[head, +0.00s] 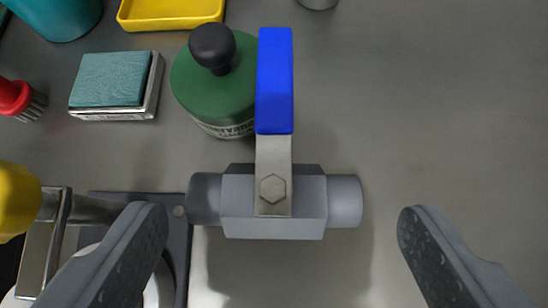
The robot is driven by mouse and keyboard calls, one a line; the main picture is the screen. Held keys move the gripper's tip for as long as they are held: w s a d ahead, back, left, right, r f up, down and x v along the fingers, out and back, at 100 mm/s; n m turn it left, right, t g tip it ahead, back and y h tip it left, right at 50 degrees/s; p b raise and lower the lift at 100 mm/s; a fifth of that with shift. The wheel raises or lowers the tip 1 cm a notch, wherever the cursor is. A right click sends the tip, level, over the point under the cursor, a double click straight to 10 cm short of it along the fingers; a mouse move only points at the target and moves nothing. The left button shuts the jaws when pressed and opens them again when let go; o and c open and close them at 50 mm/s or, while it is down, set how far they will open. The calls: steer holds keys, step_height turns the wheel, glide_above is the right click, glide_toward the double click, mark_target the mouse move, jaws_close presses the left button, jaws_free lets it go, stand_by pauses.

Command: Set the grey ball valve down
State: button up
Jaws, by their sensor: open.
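The grey ball valve (310,208) is in the middle of the head view, with its pipe axis running left to right. Its lever points away from me and ends in a blue grip (274,80). It appears to rest on the grey surface, with a shadow just below it. My gripper (275,238) is open, one finger on each side of the valve. Both fingers are clear of it, the right one with a wide gap. The valve's underside is hidden.
A green container with a black knob (221,85) stands close behind the lever. A teal-topped block (110,80), yellow tray (170,10), red-handled brush (14,98) and teal container (58,14) are at left. A dark plate (178,240) lies near the left finger. The right side is free.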

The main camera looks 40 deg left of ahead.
mark_target(274, 189)
steer(key=shift+s+x, duration=0.25)
steer(key=shift+x, duration=3.3)
steer(key=shift+f, duration=0.15)
steer(key=shift+c, duration=0.2)
steer(key=c, duration=1.3)
